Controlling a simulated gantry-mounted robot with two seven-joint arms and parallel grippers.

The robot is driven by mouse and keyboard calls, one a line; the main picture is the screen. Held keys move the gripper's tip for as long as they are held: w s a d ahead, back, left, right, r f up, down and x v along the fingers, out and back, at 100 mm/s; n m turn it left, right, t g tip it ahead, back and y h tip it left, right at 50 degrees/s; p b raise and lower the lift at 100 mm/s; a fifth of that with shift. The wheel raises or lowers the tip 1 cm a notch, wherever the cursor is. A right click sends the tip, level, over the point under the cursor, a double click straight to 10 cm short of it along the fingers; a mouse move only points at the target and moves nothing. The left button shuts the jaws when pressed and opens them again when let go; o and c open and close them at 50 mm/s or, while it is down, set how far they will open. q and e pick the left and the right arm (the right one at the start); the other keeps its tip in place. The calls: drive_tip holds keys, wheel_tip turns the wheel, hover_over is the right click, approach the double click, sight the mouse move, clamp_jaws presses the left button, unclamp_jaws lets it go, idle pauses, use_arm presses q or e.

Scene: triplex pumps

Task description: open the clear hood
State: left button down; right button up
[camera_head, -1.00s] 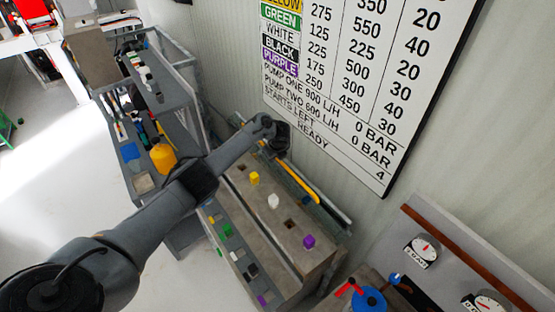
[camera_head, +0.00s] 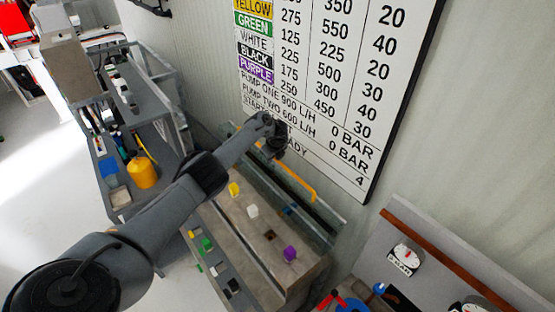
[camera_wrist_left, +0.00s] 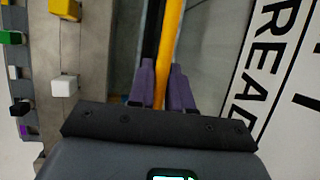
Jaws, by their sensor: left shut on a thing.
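The clear hood shows as faint see-through panels and thin edges (camera_head: 334,219) along the wall side of the grey bench. Its yellow handle bar (camera_head: 298,182) slants in front of the wall sign's lower edge, on the wall side of the bench. My left gripper (camera_wrist_left: 162,80) has its two purple fingers closed around this yellow bar (camera_wrist_left: 170,32) in the left wrist view. In the head view my wrist hides the fingers at the bar's far end. My right gripper is not in view.
On the bench top stand a yellow block (camera_head: 233,188), a white block (camera_head: 252,211) and a purple block (camera_head: 289,253). A pump panel with gauges (camera_head: 407,253) is at the lower right. A shelf cart with a yellow container (camera_head: 143,172) stands left. The wall sign (camera_head: 350,165) is close behind the bar.

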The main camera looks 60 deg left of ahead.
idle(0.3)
use_arm(q)
drive_tip(key=c, duration=1.1)
unclamp_jaws()
drive_tip(key=shift+d+r, duration=0.1)
drive_tip(key=shift+r, duration=0.25)
drive_tip(key=shift+p+v, duration=0.95)
drive_tip(key=shift+v, duration=4.15)
drive_tip(key=shift+f, duration=0.1)
